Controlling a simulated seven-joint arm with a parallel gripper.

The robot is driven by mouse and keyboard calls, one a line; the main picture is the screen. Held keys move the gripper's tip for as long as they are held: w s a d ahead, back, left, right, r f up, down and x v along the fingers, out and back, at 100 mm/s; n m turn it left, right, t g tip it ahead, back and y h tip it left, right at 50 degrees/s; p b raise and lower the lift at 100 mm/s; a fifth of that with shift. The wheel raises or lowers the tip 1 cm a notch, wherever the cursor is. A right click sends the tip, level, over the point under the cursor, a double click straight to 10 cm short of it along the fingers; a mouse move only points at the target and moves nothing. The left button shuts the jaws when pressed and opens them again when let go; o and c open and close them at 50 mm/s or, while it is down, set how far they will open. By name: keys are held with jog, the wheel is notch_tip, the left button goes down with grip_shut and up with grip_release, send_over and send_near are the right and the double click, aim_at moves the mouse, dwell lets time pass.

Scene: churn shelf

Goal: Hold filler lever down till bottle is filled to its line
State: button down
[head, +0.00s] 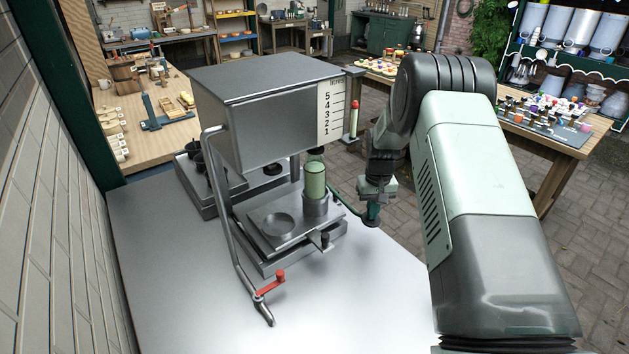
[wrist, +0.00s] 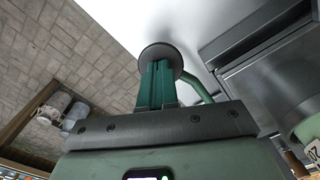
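The filler is a steel tank (head: 262,110) on a stand, with a scale numbered 1 to 5 on its front. A green bottle (head: 315,180) stands upright under it in a metal cup. Its fill line and liquid level are too small to tell. The green filler lever (head: 345,200) reaches right from beside the bottle to my gripper (head: 372,216). In the wrist view my gripper (wrist: 159,84) has its green fingers close together, their tips against the lever's dark round pad (wrist: 162,54). The lever's green rod (wrist: 197,87) runs off right behind the pad.
A red-handled tap (head: 270,285) on a pipe stands at the front of the steel table (head: 190,300). A metal tray (head: 262,238) with a round recess lies left of the bottle. Wooden tables with small goods stand behind and at right. The table front is clear.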

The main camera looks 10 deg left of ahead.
dwell(0.4)
jog(key=shift+r, duration=1.05)
jog(key=shift+s+r, duration=0.1)
jog(key=shift+r, duration=0.9)
jog(key=shift+d+r, duration=0.1)
jog(key=shift+r, duration=0.95)
jog(key=shift+r, duration=1.05)
